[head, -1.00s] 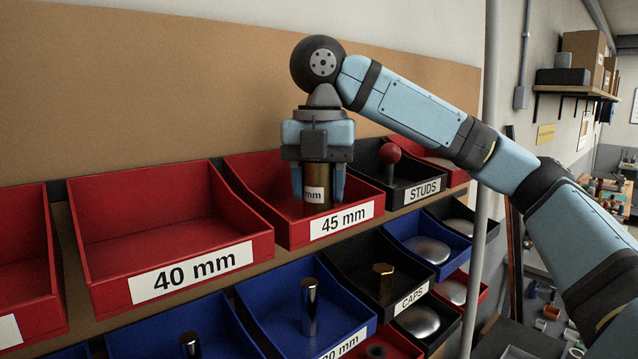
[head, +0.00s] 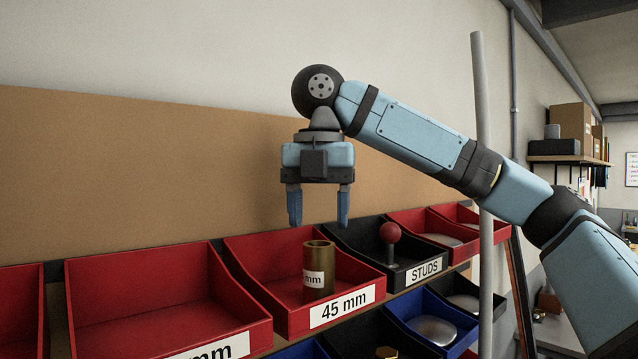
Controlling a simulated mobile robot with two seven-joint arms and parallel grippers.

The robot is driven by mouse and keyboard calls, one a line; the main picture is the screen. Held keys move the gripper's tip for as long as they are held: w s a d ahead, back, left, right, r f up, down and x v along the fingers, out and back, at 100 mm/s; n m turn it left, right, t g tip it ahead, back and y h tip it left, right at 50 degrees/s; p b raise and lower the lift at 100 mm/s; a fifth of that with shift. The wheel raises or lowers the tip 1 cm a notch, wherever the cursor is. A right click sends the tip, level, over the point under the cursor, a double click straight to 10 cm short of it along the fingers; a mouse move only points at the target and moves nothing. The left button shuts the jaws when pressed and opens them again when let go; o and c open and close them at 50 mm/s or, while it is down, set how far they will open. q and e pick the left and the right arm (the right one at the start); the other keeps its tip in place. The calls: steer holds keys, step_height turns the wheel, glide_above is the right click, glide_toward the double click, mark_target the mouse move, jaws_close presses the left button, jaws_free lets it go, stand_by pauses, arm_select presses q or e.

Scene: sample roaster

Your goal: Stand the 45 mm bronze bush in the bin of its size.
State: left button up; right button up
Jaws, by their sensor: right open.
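The bronze bush (head: 319,262) stands upright in the red bin (head: 375,292) labelled 45 mm. The bush is a hollow cylinder with its open end up. It bears a white label, of which only "mm" shows. My right gripper (head: 318,207) is above the bush, pointing down, with its fingers apart and nothing between them. Its fingertips are clear of the bush's rim. My left gripper is not in view.
An empty red bin (head: 150,298) stands to the left, its label partly cut off. To the right is a black STUDS bin (head: 422,271) with a red-balled stud (head: 390,232). The board behind is bare.

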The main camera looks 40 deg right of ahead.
steer(key=shift+r, duration=2.1)
